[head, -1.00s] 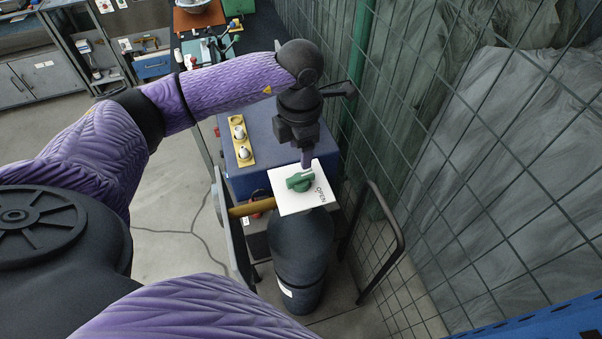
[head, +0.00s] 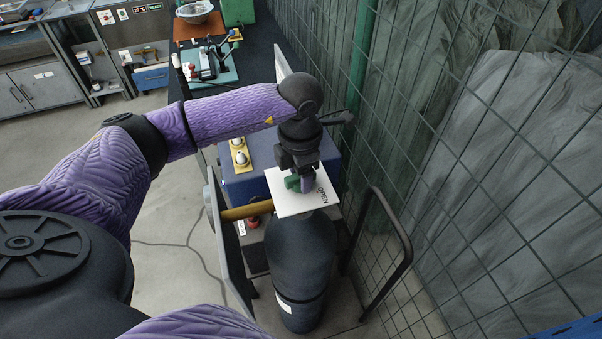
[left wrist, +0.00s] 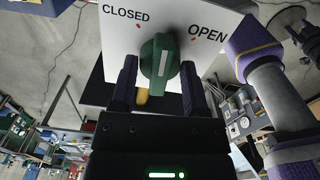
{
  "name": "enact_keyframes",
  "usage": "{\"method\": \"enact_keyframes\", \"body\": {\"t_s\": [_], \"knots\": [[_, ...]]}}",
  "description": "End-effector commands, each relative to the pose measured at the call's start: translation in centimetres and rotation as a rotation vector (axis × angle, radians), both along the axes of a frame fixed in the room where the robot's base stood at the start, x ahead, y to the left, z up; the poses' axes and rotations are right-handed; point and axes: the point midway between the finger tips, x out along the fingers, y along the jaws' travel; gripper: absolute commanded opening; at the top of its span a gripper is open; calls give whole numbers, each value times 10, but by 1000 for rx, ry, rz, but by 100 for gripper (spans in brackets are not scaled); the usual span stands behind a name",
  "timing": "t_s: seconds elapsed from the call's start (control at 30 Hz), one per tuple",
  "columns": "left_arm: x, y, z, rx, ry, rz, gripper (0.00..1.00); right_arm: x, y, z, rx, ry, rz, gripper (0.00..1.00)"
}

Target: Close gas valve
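The gas valve is a green knob (head: 292,183) on a square white plate (head: 284,206) above a dark gas cylinder. In the left wrist view the knob (left wrist: 160,66) stands between the plate's "CLOSED" and "OPEN" labels, its white line close to upright. My left gripper (head: 303,184) is at the knob and covers part of it in the head view. In the left wrist view its two fingers (left wrist: 159,85) are apart, one on each side of the knob, with a small gap visible.
The dark cylinder (head: 300,262) stands below the plate. A wire mesh fence (head: 440,180) runs along the right, with a black rail (head: 390,225) near the cylinder. A blue box (head: 258,185) with a yellow switch panel (head: 240,155) is behind. Open floor lies to the left.

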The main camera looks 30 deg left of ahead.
Motion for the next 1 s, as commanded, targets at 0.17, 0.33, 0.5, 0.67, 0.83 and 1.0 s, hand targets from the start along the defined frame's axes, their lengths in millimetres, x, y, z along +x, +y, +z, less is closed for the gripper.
{"method": "enact_keyframes", "body": {"t_s": [0.17,0.33,0.5,0.67,0.83,1.0], "knots": [[0,0,1,-1,-1,14,0,0,0,1,0,0,0,59],[0,0,3,0,-1,336,0,0,-1,10,-1,0,1,59],[0,0,2,0,-1,624,0,0,-1,17,-2,0,1,59],[0,0,0,0,-2,636,65,0,-1,15,-2,0,2,59],[0,0,2,0,-1,634,65,0,-1,16,-2,0,2,59],[0,0,18,1,-2,633,65,0,-1,30,-2,-1,2,59]]}}
